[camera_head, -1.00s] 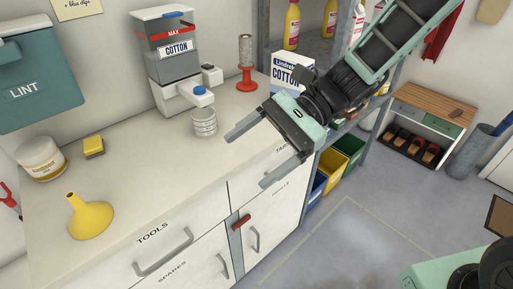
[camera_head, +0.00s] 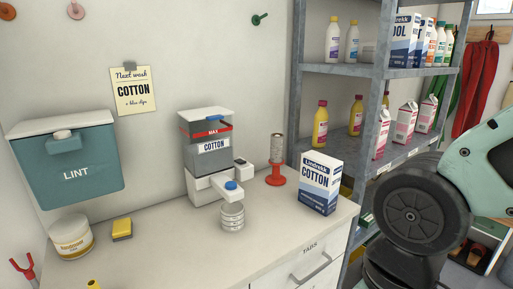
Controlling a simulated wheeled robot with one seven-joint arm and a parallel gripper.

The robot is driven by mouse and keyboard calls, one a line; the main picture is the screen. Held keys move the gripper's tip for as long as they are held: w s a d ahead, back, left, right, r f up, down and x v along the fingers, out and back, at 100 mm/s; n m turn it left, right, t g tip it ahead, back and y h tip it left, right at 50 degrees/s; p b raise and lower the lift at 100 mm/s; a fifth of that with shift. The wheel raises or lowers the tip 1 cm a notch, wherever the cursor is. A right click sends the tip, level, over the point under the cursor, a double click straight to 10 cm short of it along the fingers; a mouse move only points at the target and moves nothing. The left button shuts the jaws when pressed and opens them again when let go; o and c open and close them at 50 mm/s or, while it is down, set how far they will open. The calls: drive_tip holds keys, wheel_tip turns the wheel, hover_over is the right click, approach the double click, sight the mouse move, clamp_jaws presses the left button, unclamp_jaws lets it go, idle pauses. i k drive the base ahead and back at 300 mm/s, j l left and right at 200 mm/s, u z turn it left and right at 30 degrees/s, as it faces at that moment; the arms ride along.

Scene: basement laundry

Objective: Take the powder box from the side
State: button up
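The powder box (camera_head: 319,184), white and blue and labelled "Cotton", stands upright near the right end of the white counter. It is fully in sight, with its front and one side showing. My gripper is outside the head view. Only a thick dark and pale green part of my arm (camera_head: 418,212) shows at the right, apart from the box and in front of the shelf.
A red spool stand (camera_head: 275,175) is close left of the box. A dispenser (camera_head: 207,152) with a clear ribbed cup (camera_head: 232,216) stands further left. A metal shelf (camera_head: 372,125) with bottles and cartons rises behind right.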

sight(320, 175)
drive_tip(key=i+z, duration=0.2)
drive_tip(key=z, duration=0.15)
drive_tip(key=i+j+z, duration=0.1)
drive_tip(key=z, duration=0.3)
drive_tip(key=i+j+z, duration=0.2)
drive_tip(key=z, duration=0.15)
drive_tip(key=i, duration=0.05)
